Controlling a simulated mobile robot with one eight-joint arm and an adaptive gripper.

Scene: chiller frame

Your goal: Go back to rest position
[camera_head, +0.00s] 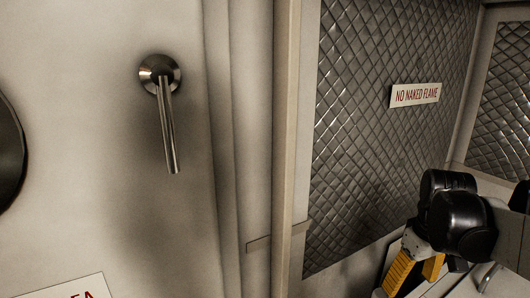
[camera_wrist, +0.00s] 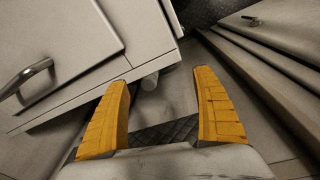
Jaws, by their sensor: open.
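My gripper (camera_head: 415,266) shows at the lower right of the head view, with yellow fingers below a black wrist joint. In the wrist view my gripper (camera_wrist: 161,84) is open, its two yellow fingers wide apart with nothing between them. The fingertips are apart from the surfaces seen beyond them. A metal lever handle (camera_head: 168,122) hangs straight down on a pale door (camera_head: 90,190) at the left of the head view.
A diamond-patterned metal panel (camera_head: 380,120) carries a "NO NAKED FLAME" sign (camera_head: 415,95). In the wrist view, a pale cabinet (camera_wrist: 75,105) with a metal handle (camera_wrist: 25,78) is at left. Another small handle (camera_wrist: 251,20) is at upper right.

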